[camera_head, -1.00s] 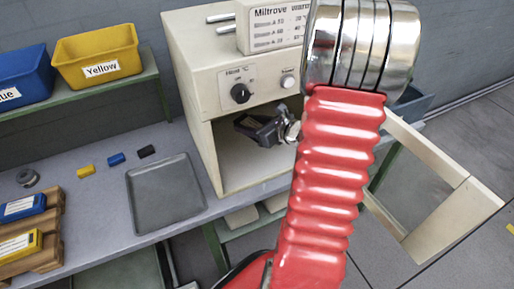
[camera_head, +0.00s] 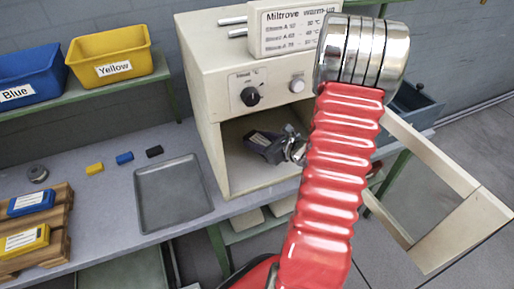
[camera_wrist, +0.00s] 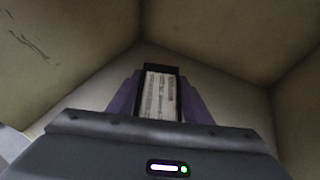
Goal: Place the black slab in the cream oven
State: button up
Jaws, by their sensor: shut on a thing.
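The cream oven (camera_head: 212,92) stands on the bench with its door (camera_head: 462,225) swung open to the right. My gripper (camera_head: 268,143) is inside the oven opening, shut on the black slab (camera_head: 259,139). In the wrist view the black slab (camera_wrist: 161,70), with a white printed label on top, sits between the two fingers of my gripper (camera_wrist: 160,95). The oven's pale inner walls (camera_wrist: 220,35) surround it. I cannot tell whether the slab touches the oven floor. My red arm hides part of the opening's right side.
A grey tray (camera_head: 145,213) lies left of the oven. Blue (camera_head: 50,202) and yellow (camera_head: 45,238) slabs rest on a wooden pallet (camera_head: 60,250). Small yellow, blue and black blocks lie behind the tray. A sign box (camera_head: 285,28) sits on the oven. Blue and yellow bins stand on a shelf.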

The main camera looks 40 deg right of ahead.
jog(key=shift+f, duration=1.8)
jog(key=shift+f, duration=0.1)
jog(key=o, duration=1.3)
jog(key=shift+c, duration=0.2)
jog(key=v, duration=1.2)
jog(key=shift+s, duration=0.2)
